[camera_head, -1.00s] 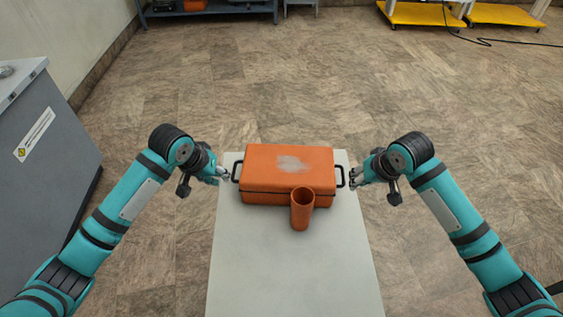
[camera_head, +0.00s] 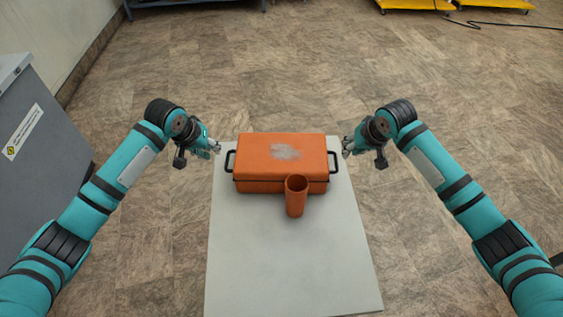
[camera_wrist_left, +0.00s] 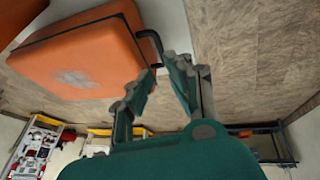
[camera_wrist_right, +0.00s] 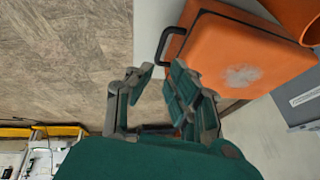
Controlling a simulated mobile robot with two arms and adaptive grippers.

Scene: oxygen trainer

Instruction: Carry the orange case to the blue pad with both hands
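The orange case (camera_head: 282,157) lies on a pale grey tabletop (camera_head: 285,262), with a black handle on each side and a whitish patch on its lid. My left gripper (camera_head: 217,148) is open and empty, just outside and slightly beyond the left handle (camera_head: 230,161). In the left wrist view that handle (camera_wrist_left: 152,42) is near the open fingers, apart from them. My right gripper (camera_head: 346,147) is open and empty, just outside the right handle (camera_head: 334,161). In the right wrist view that handle (camera_wrist_right: 168,43) is just beyond the fingertips. No blue pad is in view.
An orange cup (camera_head: 296,198) stands upright close to the case's near side. The near half of the tabletop is bare. A grey cabinet (camera_head: 40,150) stands at the left. Yellow-based carts (camera_head: 415,5) are at the far edge. The floor between is open.

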